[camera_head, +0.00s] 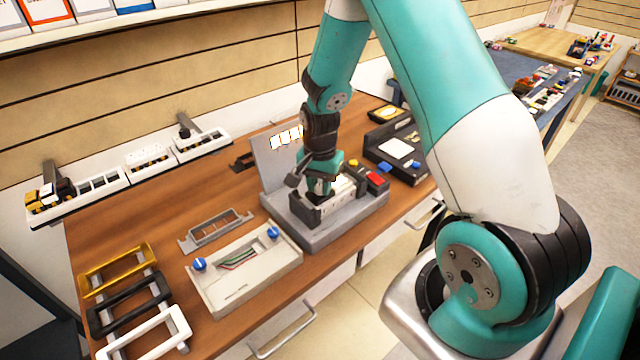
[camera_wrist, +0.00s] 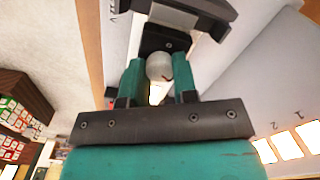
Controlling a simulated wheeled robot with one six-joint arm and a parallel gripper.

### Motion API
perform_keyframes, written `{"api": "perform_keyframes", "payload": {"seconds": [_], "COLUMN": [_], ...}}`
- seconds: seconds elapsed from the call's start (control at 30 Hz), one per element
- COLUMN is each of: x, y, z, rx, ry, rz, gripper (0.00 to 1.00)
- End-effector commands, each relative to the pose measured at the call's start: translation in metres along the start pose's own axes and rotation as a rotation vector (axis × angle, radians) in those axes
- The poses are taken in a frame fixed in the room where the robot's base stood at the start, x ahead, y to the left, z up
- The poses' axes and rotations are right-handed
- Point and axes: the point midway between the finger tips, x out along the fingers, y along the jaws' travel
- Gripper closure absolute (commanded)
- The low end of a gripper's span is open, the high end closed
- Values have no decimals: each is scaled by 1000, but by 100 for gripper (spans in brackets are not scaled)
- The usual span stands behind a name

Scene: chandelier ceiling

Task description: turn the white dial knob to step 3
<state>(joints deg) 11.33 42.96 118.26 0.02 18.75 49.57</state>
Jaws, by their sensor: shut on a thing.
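The white dial knob (camera_wrist: 159,67) shows in the wrist view between the two teal fingers of my gripper (camera_wrist: 159,80). The fingers are shut on it from both sides. In the head view my gripper (camera_head: 320,190) points down at the grey console (camera_head: 345,225), and the knob is hidden behind it. Part of the dial's surround shows past the fingertips, but I cannot read which step the knob points to. The numbers 1 and 2 are printed on the pale panel (camera_wrist: 255,85) above lit windows.
A red button (camera_head: 376,179) and a yellow one sit on the console right of my gripper. A beige box with two blue knobs (camera_head: 235,292) stands to the left. A dark device (camera_head: 385,140) stands behind right. Handle frames (camera_head: 130,298) lie at the front left.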

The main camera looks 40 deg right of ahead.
Motion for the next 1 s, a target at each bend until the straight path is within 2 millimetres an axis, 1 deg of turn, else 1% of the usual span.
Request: {"api": "perform_keyframes", "payload": {"seconds": [0.2,0.4,0.97,1.0], "x": [1,1,1,1], "y": [0,0,0,0], "z": [1,1,1,1], "rx": [122,187,212,212], "ry": [-2,-2,-2,-2], "rz": [1,1,1,1], "gripper": [97,97,97,64]}}
